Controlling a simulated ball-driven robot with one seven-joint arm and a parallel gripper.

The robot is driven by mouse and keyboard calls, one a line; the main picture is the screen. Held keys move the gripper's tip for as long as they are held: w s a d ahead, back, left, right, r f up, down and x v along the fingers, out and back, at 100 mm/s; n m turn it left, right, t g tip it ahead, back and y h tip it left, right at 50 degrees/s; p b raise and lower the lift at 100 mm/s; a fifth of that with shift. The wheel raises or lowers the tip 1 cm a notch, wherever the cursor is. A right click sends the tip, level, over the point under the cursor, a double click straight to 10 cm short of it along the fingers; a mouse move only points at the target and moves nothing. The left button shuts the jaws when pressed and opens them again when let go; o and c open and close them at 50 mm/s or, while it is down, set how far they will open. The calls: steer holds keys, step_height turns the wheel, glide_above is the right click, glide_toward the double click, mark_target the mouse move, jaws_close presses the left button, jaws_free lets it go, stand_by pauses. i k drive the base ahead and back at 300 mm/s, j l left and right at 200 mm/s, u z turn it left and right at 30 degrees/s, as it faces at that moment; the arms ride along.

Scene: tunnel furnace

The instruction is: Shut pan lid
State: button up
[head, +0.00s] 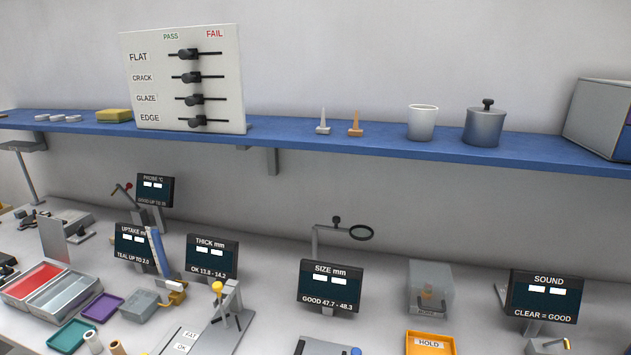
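No part clearly marked as a pan shows in the head view. A grey metal pot (484,128) stands on the blue shelf at the right. Its lid (487,108) with a black knob sits on top and looks closed. On the bench at the left, an upright grey plate (54,239) stands behind a tray with red and grey compartments (88,291); I cannot tell whether it is a hinged lid. My gripper is not in view.
The blue shelf (330,143) runs above the bench. A white cup (422,123) stands beside the pot. Display stands for thickness (212,257), size (331,287) and sound (545,296) crowd the bench. A clear box (431,280) and an orange hold tray (430,343) sit at the right.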

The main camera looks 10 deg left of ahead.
mark_target(51, 231)
steer(key=u, duration=1.8)
